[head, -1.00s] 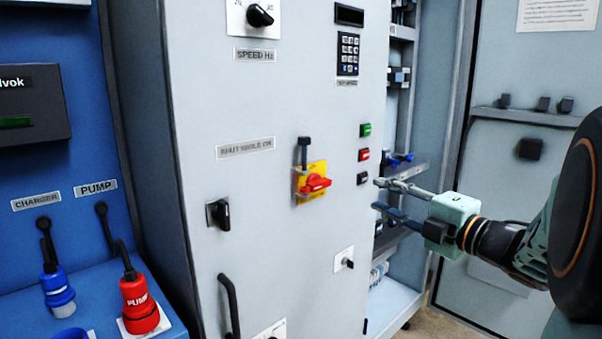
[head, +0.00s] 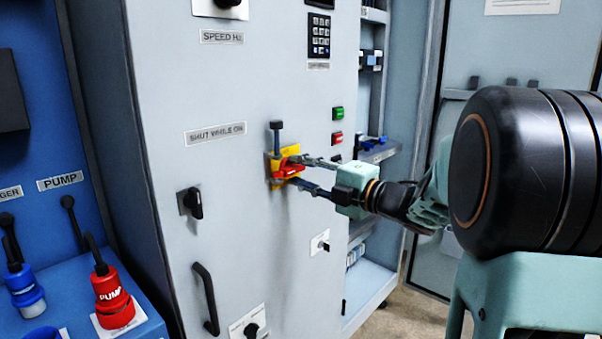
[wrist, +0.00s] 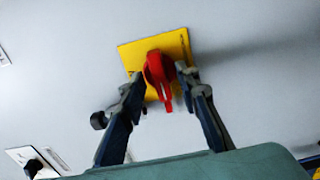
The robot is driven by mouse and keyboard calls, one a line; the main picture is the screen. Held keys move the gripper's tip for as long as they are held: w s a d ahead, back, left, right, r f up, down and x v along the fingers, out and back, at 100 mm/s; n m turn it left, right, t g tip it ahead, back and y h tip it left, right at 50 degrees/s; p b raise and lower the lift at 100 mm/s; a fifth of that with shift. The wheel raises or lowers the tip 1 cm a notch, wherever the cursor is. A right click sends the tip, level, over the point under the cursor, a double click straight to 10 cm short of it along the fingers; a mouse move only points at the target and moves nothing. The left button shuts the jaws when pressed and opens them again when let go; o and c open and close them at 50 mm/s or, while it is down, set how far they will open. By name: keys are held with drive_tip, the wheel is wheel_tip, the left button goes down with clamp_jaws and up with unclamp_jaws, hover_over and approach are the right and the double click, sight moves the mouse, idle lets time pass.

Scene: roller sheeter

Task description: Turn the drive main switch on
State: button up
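The drive main switch is a red rotary handle (head: 288,169) on a yellow plate (head: 273,180), on the grey cabinet door. In the wrist view the red handle (wrist: 158,75) shows on its yellow plate (wrist: 130,55). My gripper (head: 296,172) is at the switch, one finger above and one below the handle in the head view. In the wrist view the fingertips (wrist: 160,80) stand on either side of the red handle, apart from each other. I cannot tell whether they touch it. A dark upright part (head: 277,137) sticks out above the plate.
A black rotary knob (head: 193,203) and a black door handle (head: 206,300) are left of and below the switch. Green (head: 338,113) and red (head: 337,138) buttons sit to its right. A small key switch (head: 320,242) is below. A red pump plug (head: 115,300) stands at lower left.

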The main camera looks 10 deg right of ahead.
drive_tip(key=shift+c, duration=0.2)
clamp_jaws()
idle(0.3)
drive_tip(key=m+p, duration=0.2)
drive_tip(key=m, duration=0.1)
drive_tip(key=shift+r, duration=0.15)
drive_tip(key=m+p, duration=0.8)
drive_tip(key=m, duration=0.2)
drive_tip(key=shift+m+p, duration=2.25)
drive_tip(key=shift+m, duration=0.25)
